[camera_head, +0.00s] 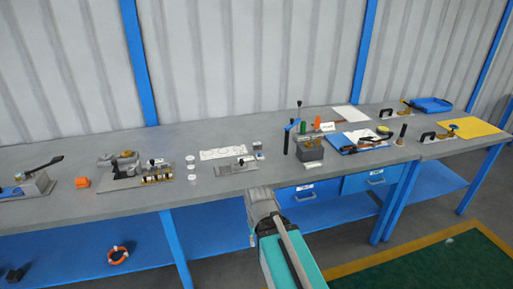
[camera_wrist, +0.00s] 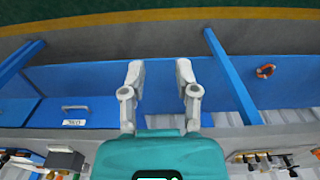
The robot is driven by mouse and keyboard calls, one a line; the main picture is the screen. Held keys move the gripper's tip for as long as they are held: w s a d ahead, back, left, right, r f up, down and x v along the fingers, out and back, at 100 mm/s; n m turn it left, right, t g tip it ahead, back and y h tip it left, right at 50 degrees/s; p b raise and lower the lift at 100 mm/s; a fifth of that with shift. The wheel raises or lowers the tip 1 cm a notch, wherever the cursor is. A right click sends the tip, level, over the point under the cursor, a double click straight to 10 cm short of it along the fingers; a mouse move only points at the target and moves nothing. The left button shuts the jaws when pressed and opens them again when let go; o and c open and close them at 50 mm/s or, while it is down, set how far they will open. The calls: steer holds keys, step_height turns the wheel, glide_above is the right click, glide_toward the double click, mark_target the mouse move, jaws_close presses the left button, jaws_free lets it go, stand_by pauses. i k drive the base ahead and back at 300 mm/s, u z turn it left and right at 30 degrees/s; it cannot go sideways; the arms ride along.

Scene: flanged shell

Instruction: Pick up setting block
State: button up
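My gripper (camera_wrist: 160,72) shows in the wrist view with its two grey fingers apart and nothing between them. Behind the fingers are the blue lower shelf and the bench front. In the head view my arm reaches up to the front edge of the grey bench (camera_head: 120,198). I cannot tell for sure which item is the setting block. A small grey-blue block (camera_head: 258,146) lies near the bench middle, and a larger grey block (camera_head: 311,150) stands to its right. Both are apart from my arm.
A blue tray (camera_head: 432,104) and a yellow sheet (camera_head: 470,128) lie far right. Blue drawers (camera_head: 296,195) hang below.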

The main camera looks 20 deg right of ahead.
mark_target(256, 145)
steer(key=k, duration=0.65)
steer(key=u, duration=0.4)
steer(key=i, duration=1.5)
steer(key=z, duration=0.5)
